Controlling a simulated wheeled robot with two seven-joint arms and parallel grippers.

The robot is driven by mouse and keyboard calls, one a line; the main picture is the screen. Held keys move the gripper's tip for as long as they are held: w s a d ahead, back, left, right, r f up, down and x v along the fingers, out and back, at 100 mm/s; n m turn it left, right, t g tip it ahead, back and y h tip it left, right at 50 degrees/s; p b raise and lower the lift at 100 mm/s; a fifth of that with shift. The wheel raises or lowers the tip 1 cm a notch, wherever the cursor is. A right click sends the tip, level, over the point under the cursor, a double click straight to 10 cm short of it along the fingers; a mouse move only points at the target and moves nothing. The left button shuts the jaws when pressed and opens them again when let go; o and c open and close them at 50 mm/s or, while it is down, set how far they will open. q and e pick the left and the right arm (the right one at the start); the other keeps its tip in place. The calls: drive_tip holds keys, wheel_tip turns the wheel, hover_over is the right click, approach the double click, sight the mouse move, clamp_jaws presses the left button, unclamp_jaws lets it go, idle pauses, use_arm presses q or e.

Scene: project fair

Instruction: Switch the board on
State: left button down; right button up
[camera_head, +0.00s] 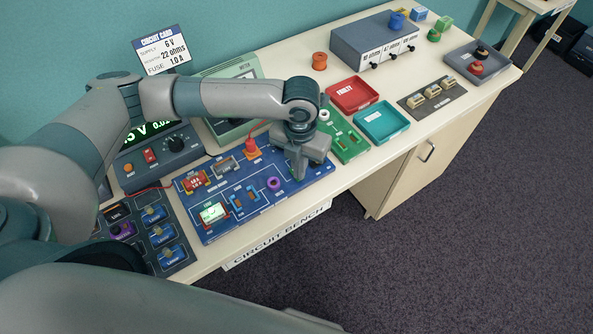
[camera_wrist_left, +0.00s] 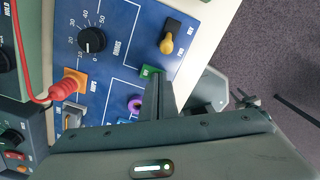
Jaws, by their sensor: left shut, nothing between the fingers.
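The blue circuit board (camera_head: 215,232) lies on the bench and carries several parts joined by printed lines. My left gripper (camera_head: 299,176) is shut and empty, over the right part of the board. Its closed fingers (camera_wrist_left: 158,82) point towards the switch, beside a small green part (camera_wrist_left: 151,72). In the head view the gripper and arm hide the switch. My right gripper is out of view.
A red plug (camera_head: 250,147) with a cable stands in the board's back edge. A dial (camera_wrist_left: 92,40) is beside the switch. A lit power supply (camera_head: 160,155), a red tray (camera_head: 354,94) and a teal tray (camera_head: 382,122) stand nearby. The bench's front edge is close.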

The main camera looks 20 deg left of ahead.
use_arm(q)
drive_tip(key=shift+r+p, duration=3.3)
drive_tip(key=shift+r, duration=0.15)
drive_tip(key=shift+f, duration=0.1)
